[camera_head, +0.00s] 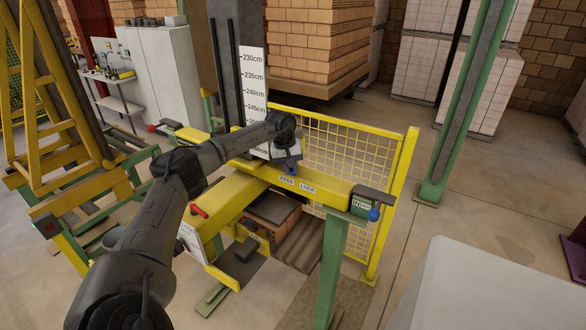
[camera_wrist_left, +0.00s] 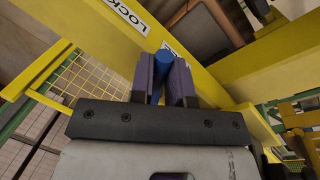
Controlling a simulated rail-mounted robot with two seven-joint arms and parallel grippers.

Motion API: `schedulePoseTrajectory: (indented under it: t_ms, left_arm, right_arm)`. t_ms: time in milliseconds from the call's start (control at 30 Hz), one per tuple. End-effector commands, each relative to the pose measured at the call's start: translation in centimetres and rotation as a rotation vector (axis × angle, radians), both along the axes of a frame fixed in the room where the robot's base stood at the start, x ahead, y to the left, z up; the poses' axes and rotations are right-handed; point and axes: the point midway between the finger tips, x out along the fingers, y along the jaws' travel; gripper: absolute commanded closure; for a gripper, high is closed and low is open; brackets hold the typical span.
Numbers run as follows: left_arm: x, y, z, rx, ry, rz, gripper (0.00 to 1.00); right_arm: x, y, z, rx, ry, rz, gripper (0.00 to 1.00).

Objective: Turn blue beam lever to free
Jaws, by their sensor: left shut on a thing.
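The yellow beam (camera_head: 328,190) crosses the middle of the head view and carries a white label reading FREE on the left and LOCK on the right (camera_head: 297,184). My left gripper (camera_head: 289,167) is at the beam just above this label. In the left wrist view my left gripper (camera_wrist_left: 164,75) is shut on the blue lever (camera_wrist_left: 162,66), its two fingers on either side of the blue round handle. The LOCK label (camera_wrist_left: 128,16) shows beside the fingers, and a second white label (camera_wrist_left: 172,47) is partly hidden behind them. The lever's base is hidden. My right gripper is not in view.
A blue ball knob (camera_head: 375,214) sits at the beam's right end by a small green sign. A yellow mesh fence (camera_head: 345,150) stands behind the beam. A red lever (camera_head: 200,211) is on the nearer yellow beam. Floor at right is mostly clear.

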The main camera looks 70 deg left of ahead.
Motion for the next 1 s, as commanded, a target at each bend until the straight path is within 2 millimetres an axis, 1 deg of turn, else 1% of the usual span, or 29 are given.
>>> schedulePoseTrajectory:
  t_ms: [500, 533, 767, 1000]
  left_arm:
    - [-0.09, 0.0, 0.05, -0.002, 0.001, -0.015, 1.0]
    - [-0.09, 0.0, 0.04, -0.002, 0.001, -0.015, 0.8]
    - [-0.09, 0.02, 0.01, -0.001, 0.0, -0.015, 0.58]
    - [-0.1, 0.04, 0.03, 0.0, 0.0, -0.014, 0.58]
  right_arm:
    - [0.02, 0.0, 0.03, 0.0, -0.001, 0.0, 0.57]
    - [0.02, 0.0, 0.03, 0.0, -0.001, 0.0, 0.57]
    - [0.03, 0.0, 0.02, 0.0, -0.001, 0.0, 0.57]
    - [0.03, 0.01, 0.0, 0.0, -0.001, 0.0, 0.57]
